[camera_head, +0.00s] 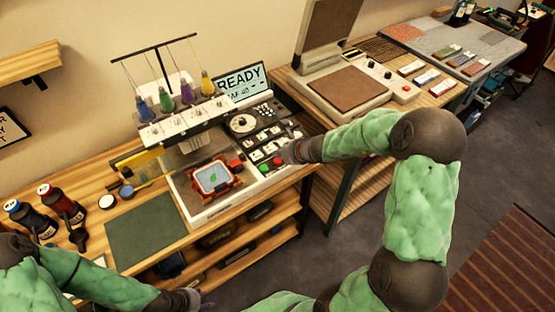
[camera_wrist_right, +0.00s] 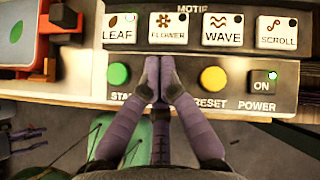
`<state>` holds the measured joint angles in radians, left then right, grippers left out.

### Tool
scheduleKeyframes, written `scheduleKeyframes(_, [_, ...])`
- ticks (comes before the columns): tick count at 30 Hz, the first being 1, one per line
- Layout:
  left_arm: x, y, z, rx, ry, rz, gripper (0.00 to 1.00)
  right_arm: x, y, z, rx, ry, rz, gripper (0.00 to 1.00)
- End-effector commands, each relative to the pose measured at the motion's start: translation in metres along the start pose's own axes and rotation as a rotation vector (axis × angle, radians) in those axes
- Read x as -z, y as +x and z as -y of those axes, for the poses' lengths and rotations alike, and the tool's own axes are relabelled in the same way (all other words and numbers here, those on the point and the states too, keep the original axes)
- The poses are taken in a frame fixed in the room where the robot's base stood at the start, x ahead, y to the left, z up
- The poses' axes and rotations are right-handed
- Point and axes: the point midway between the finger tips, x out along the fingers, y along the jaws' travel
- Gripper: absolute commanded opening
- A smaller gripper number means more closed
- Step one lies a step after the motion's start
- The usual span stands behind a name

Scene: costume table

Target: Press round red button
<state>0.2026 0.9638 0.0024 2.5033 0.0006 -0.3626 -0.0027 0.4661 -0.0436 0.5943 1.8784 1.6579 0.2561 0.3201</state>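The round red button (camera_head: 277,161) sits on the front of the embroidery machine's dark control panel, beside the round green button (camera_head: 264,168). My right gripper (camera_head: 287,156) is right at this button in the head view. In the right wrist view its fingers (camera_wrist_right: 154,70) are closed together between the green START button (camera_wrist_right: 118,75) and the yellow RESET button (camera_wrist_right: 213,79). They hide what lies between; I cannot tell whether they touch the red button. My left gripper (camera_head: 193,299) is low in the head view, away from the machine; its fingers are unclear.
Motif keys such as FLOWER (camera_wrist_right: 167,29) and WAVE (camera_wrist_right: 222,30) lie just above the fingertips, and the POWER switch (camera_wrist_right: 262,82) is to the right. The screen (camera_head: 240,82) reads READY. An orange-red hoop (camera_head: 213,177) is left of the panel. A press (camera_head: 350,88) stands behind.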

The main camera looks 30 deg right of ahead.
Motion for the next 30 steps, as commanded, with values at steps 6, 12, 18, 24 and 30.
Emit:
scheduleKeyframes(6, [-0.001, -0.013, -0.005, 0.0, 0.0, 0.0, 0.4, -0.01, -0.011, 0.004, 0.001, -0.001, 0.0, 0.0])
scheduleKeyframes(12, [-0.001, -0.028, -0.01, 0.0, 0.0, 0.0, 0.4, -0.022, -0.023, 0.009, 0.0, -0.001, 0.0, 0.0])
scheduleKeyframes(18, [-0.002, -0.041, -0.015, 0.0, 0.0, 0.0, 0.4, -0.033, -0.034, 0.014, 0.0, -0.001, 0.0, 0.0])
scheduleKeyframes(24, [-0.002, -0.042, -0.015, 0.0, 0.0, 0.0, 0.4, -0.033, -0.035, 0.014, 0.0, 0.0, 0.0, 0.0])
scheduleKeyframes(30, [-0.002, -0.041, -0.015, 0.0, 0.0, 0.0, 0.4, -0.033, -0.035, 0.013, 0.0, 0.0, 0.0, 0.0])
